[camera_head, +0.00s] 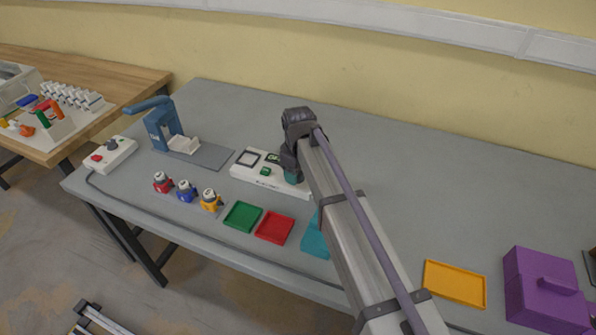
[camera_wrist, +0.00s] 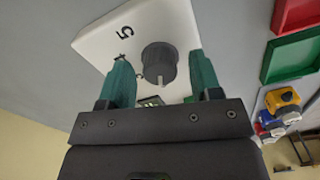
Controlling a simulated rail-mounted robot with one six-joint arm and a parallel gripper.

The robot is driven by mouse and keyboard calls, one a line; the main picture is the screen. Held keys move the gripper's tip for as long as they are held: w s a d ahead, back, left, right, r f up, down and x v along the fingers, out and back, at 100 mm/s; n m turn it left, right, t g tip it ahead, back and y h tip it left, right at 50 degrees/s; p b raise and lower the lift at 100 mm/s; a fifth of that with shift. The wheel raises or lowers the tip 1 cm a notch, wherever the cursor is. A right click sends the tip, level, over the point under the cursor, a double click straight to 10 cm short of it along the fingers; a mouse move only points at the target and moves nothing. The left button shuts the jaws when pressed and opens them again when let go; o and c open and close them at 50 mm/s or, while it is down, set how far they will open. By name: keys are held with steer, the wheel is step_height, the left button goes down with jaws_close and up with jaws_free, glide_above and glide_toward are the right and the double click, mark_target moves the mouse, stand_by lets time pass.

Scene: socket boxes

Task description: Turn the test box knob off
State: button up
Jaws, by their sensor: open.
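The test box (camera_head: 246,174) is a long white box near the middle of the grey table, with a dark square frame and a small green part on top. In the wrist view its white face (camera_wrist: 100,45) carries a printed 5 and a dark grey round knob (camera_wrist: 160,58) with a pale pointer line. My gripper (camera_head: 292,178) is over the right part of the box; my arm hides the knob in the head view. In the wrist view its green fingers (camera_wrist: 160,66) are open, one on each side of the knob. I cannot tell whether they touch it.
Green (camera_head: 242,217) and red (camera_head: 274,227) trays lie in front of the box, with a teal tray (camera_head: 315,238) partly behind my arm. The table's back is clear.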

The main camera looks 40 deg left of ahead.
step_height(320, 180, up, 10)
steer(key=p, duration=0.9)
steer(key=shift+r+p, duration=0.25)
steer(key=shift+p, duration=0.1)
steer(key=s+d+m, duration=0.1)
steer(key=d+m, duration=0.8)
steer(key=d, duration=1.9)
steer(key=s+d+m, duration=0.1)
steer(key=d+m, duration=0.8)
steer(key=d, duration=2)
steer(key=shift+s+d, duration=0.3)
steer(key=shift+s, duration=0.05)
